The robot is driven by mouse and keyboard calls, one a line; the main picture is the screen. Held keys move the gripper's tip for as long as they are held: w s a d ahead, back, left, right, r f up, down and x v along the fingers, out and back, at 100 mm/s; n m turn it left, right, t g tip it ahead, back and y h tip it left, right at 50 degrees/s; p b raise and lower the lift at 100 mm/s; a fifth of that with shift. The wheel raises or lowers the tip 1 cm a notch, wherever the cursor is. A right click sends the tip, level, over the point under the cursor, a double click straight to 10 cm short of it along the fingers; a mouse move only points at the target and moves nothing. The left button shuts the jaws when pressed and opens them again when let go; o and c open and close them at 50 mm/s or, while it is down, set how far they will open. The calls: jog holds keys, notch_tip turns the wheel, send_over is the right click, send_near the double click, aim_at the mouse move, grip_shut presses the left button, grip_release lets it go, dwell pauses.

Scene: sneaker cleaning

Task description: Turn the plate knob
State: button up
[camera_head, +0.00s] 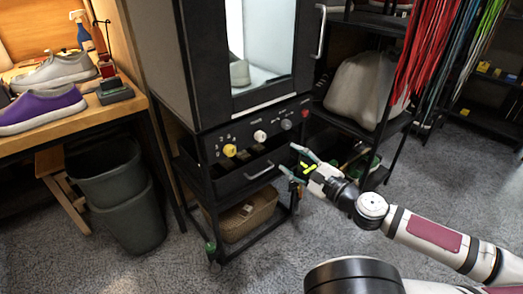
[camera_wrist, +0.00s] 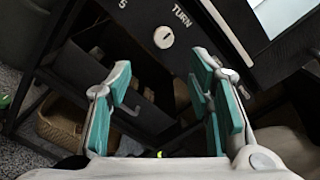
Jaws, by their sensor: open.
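The black cabinet's control panel (camera_head: 240,140) carries a yellow knob (camera_head: 229,150), a white knob (camera_head: 260,136), a grey knob (camera_head: 286,124) and a small red button (camera_head: 305,113). I cannot read which one is marked as the plate knob. In the wrist view a pale round knob (camera_wrist: 163,37) sits beside the lettering "TURN", beyond my fingertips. My gripper (camera_head: 291,160) is open and empty in front of the panel's right part, apart from the knobs. Its teal-padded fingers are spread in the wrist view (camera_wrist: 160,75), with the knob showing above the gap.
Below the panel is a black drawer with a metal handle (camera_head: 259,170), and a wicker basket (camera_head: 248,215) on the lower shelf. A glass-fronted chamber above holds a shoe (camera_head: 240,73). The door handle (camera_head: 321,30) juts out. A workbench with sneakers (camera_head: 40,108) stands left.

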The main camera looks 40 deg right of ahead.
aim_at(263, 138)
jog(key=w+b, duration=0.2)
jog(key=w, duration=1.1)
jog(key=shift+w+a+r, duration=0.1)
jog(key=shift+w+a, duration=0.05)
jog(key=shift+w, duration=0.15)
grip_shut()
